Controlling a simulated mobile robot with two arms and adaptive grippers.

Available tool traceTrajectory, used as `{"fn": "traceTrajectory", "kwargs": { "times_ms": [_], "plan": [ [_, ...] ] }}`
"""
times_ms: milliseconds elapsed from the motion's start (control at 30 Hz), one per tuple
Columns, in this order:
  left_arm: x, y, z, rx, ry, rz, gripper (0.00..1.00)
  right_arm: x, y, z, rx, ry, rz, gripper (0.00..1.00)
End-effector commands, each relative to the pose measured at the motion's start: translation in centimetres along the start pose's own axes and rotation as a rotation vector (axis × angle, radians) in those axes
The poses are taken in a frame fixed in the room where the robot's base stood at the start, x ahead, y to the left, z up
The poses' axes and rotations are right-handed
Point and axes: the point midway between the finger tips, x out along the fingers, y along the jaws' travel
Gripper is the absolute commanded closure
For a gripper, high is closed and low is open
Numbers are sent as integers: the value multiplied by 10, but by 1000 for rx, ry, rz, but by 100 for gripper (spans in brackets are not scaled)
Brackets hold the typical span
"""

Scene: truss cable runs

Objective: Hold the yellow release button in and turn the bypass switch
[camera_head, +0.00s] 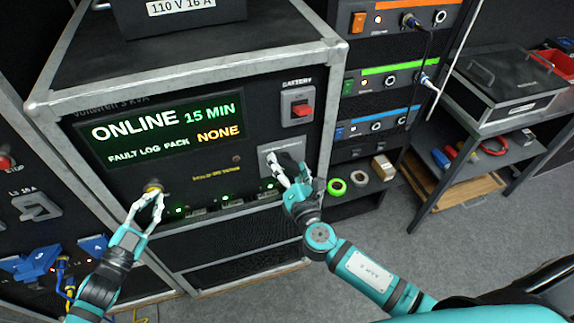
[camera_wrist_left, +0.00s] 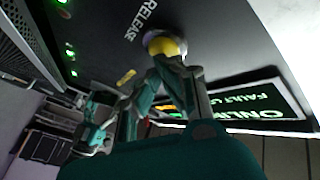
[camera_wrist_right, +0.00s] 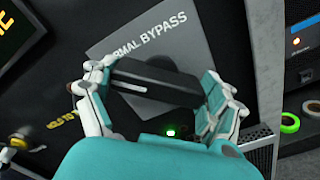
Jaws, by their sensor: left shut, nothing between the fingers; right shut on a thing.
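The yellow release button (camera_wrist_left: 166,46) sits in a pale collar beside the word RELEASE in the left wrist view. It also shows in the head view (camera_head: 152,187). My left gripper (camera_head: 155,198) is shut and empty, its fingertips against the button's face; how far the button is pressed cannot be told. The bypass switch has a black bar handle (camera_wrist_right: 155,82) in front of a grey plate (camera_wrist_right: 150,50) marked NORMAL BYPASS. My right gripper (camera_wrist_right: 160,90) is shut on this handle, a finger at each end. The handle lies nearly level, slightly tilted, in the right wrist view.
The panel's screen (camera_head: 165,125) reads ONLINE 15 MIN, FAULT LOG PACK NONE. A red battery switch (camera_head: 300,108) is above the bypass plate. Tape rolls (camera_head: 337,187) lie on a shelf to the right. Blue connectors with cables (camera_head: 45,262) are at lower left.

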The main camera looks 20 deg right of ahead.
Motion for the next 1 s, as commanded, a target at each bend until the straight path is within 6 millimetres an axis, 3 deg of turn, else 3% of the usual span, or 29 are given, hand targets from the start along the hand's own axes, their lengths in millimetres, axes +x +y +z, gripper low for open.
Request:
{"fn": "traceTrajectory", "kwargs": {
  "times_ms": [467,500,600,867,1000],
  "plan": [
    [0,0,0,0,0,0,100,0,0,0,-19,-1,1,46],
    [0,0,0,0,0,0,100,0,0,0,-19,-1,1,12],
    [0,0,0,0,0,-1,100,0,0,0,-18,-1,1,0],
    [0,0,0,0,-1,-1,100,-1,0,0,-15,0,0,0],
    [0,0,0,0,-1,-1,100,-12,-1,-1,-15,1,-1,0]
  ]
}}
